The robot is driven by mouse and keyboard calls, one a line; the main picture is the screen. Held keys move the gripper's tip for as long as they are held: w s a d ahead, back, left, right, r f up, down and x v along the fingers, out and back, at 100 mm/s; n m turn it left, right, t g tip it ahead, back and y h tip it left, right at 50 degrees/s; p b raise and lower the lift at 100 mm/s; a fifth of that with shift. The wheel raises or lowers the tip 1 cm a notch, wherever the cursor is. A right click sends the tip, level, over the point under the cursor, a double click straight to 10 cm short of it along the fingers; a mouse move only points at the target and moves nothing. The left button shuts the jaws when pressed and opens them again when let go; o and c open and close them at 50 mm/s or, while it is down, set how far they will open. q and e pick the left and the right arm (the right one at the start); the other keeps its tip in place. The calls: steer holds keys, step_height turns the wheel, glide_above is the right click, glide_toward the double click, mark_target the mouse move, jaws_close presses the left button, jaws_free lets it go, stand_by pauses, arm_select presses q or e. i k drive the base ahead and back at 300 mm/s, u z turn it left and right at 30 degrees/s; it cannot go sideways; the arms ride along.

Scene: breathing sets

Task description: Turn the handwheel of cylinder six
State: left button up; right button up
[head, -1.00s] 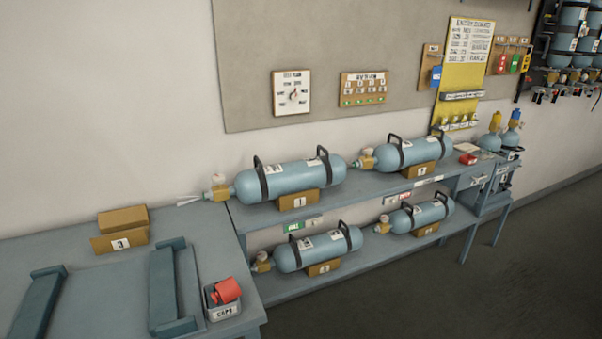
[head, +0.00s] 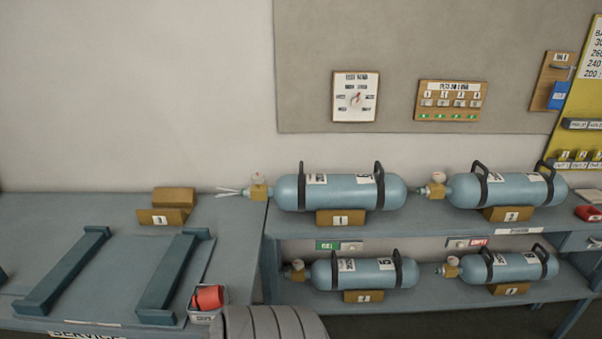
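Four blue-grey cylinders lie on their sides, valves to the left. The upper left cylinder (head: 336,192) and upper right cylinder (head: 515,190) rest on a shelf top. The lower left cylinder (head: 375,272) and lower right cylinder (head: 510,266) lie below. The numbers on their labels are too small to read surely, so I cannot tell which is cylinder six. Each has a brass valve, such as the upper left valve (head: 259,192) with a round gauge (head: 258,178). The handwheels are too small to make out clearly. Neither gripper is in view.
A bench (head: 90,215) at left carries two dark cradle rails (head: 172,272), brown blocks (head: 172,215) and a small bin (head: 205,316) holding a red item (head: 207,297).

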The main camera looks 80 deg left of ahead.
mark_target(258, 178)
steer(key=i, duration=0.35)
steer(key=u, duration=0.9)
